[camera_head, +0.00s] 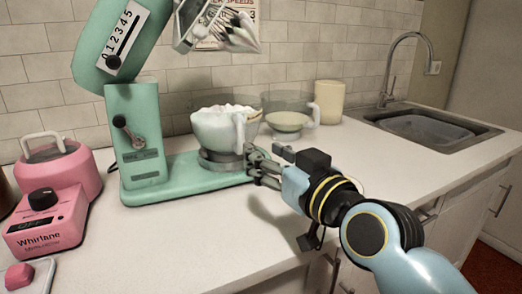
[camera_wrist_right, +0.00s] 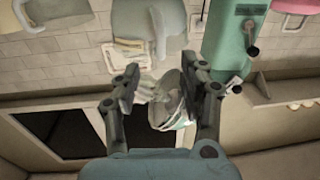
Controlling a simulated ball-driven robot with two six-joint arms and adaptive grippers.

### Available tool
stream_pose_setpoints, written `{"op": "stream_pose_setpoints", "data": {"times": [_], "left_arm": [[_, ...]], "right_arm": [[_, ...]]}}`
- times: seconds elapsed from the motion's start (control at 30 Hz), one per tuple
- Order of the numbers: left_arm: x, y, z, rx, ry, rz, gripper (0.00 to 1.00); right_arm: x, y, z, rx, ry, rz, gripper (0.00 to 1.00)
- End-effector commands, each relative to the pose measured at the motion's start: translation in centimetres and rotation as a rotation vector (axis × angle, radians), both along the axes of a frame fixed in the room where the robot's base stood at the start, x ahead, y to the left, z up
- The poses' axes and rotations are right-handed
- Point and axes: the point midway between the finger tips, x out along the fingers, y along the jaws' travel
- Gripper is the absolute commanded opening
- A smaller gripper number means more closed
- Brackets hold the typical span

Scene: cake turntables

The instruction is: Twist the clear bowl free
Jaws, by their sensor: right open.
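The clear bowl (camera_head: 214,133), filled with white cream, stands upright on the round seat of the mint-green mixer (camera_head: 139,140), its handle (camera_head: 240,131) facing right. My right gripper (camera_head: 262,160) is open, low and to the right of the bowl, near the handle. I cannot tell whether it touches. In the right wrist view a pale bowl shape (camera_wrist_right: 138,16) and a handle (camera_wrist_right: 160,32) lie at the top, beyond the open, empty fingers (camera_wrist_right: 158,72). My left gripper is not in view.
A second clear bowl (camera_head: 287,122) with a handle and a cream canister (camera_head: 329,101) stand behind. The mixer's head is tilted up with its whisk (camera_head: 236,32) above. A pink appliance (camera_head: 50,219) stands left; a sink (camera_head: 425,128) lies right. The front counter is mostly clear.

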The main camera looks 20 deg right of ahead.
Motion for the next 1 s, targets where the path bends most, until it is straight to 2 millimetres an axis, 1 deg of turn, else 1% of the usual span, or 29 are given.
{"op": "stream_pose_setpoints", "data": {"times": [0.17, 0.3, 0.37, 0.5, 0.6, 0.7, 0.97, 1.0], "left_arm": [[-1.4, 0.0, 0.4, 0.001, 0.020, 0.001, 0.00], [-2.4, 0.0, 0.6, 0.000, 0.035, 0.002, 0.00], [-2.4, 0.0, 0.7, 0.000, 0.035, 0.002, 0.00], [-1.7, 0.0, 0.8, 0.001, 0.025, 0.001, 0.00], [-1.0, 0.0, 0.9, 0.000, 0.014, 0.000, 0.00], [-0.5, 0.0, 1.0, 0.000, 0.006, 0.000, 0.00], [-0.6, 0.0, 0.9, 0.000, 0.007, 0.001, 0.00], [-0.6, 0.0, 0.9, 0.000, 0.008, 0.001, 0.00]], "right_arm": [[2.9, 0.4, 0.2, 0.001, -0.002, 0.000, 0.43], [5.6, 0.7, 0.2, 0.001, -0.002, -0.001, 0.43], [6.7, 0.8, 0.2, 0.001, -0.001, -0.001, 0.43], [8.7, 1.1, 0.0, 0.001, 0.000, -0.001, 0.43], [9.5, 1.2, 0.0, 0.001, 0.001, -0.001, 0.43], [10.0, 1.2, 0.0, 0.000, 0.000, -0.001, 0.43], [10.1, 1.2, 0.0, 0.000, 0.001, -0.001, 0.43], [10.1, 1.2, 0.0, 0.000, 0.001, -0.001, 0.39]]}}
